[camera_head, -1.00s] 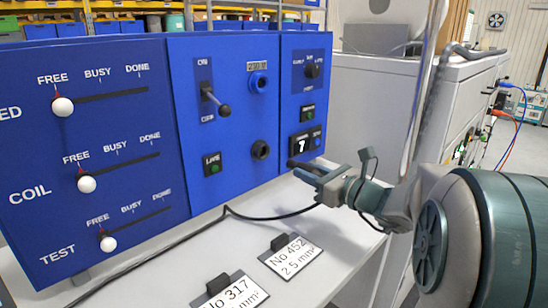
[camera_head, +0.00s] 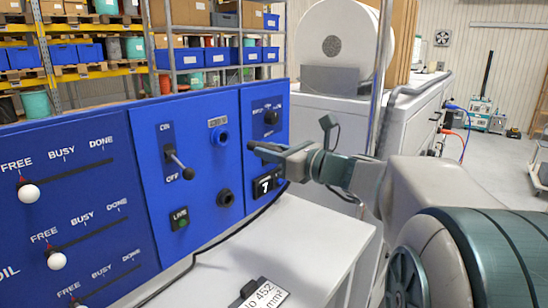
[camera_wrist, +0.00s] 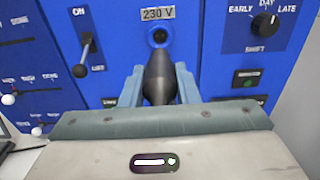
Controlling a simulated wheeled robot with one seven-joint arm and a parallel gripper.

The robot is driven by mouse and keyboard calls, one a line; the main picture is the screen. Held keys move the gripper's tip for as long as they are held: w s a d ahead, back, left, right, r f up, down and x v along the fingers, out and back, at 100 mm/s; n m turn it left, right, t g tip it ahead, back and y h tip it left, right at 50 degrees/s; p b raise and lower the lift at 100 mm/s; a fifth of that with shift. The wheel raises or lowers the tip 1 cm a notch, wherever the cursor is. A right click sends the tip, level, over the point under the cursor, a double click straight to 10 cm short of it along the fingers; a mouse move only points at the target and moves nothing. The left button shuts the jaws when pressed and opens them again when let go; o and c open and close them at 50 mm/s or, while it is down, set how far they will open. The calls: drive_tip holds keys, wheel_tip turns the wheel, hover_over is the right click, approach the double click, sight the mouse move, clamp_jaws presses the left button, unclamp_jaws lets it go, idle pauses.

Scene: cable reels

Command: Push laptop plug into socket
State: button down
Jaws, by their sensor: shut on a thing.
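The black plug (camera_wrist: 159,78) is between the two fingers of my gripper (camera_wrist: 159,88) in the wrist view, its narrow end pointing at the blue panel. The dark plug tip (camera_head: 256,148) also shows in the head view, in front of the panel's right section. My gripper (camera_head: 280,155) is shut on it. The round socket (camera_wrist: 158,36) under the "230 V" label lies just beyond the plug in the wrist view. In the head view the blue-rimmed socket (camera_head: 220,136) is left of the plug tip and a little higher. The plug appears apart from it.
A dark round port (camera_head: 225,198) sits below the socket. A lever switch (camera_head: 179,165) is to its left, a rotary knob (camera_wrist: 265,24) to its right. A black cable (camera_head: 222,240) runs along the panel's foot. The white table (camera_head: 300,235) holds a "No 452" card (camera_head: 265,296).

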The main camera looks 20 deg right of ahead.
drive_tip(key=x, duration=0.6)
drive_tip(key=shift+w+a+p, duration=0.25)
drive_tip(key=shift+w+p, duration=0.05)
drive_tip(key=shift+p, duration=0.05)
drive_tip(key=shift+b, duration=0.45)
idle(1.3)
drive_tip(key=shift+x, duration=1.65)
idle(0.4)
drive_tip(key=c, duration=1)
unclamp_jaws()
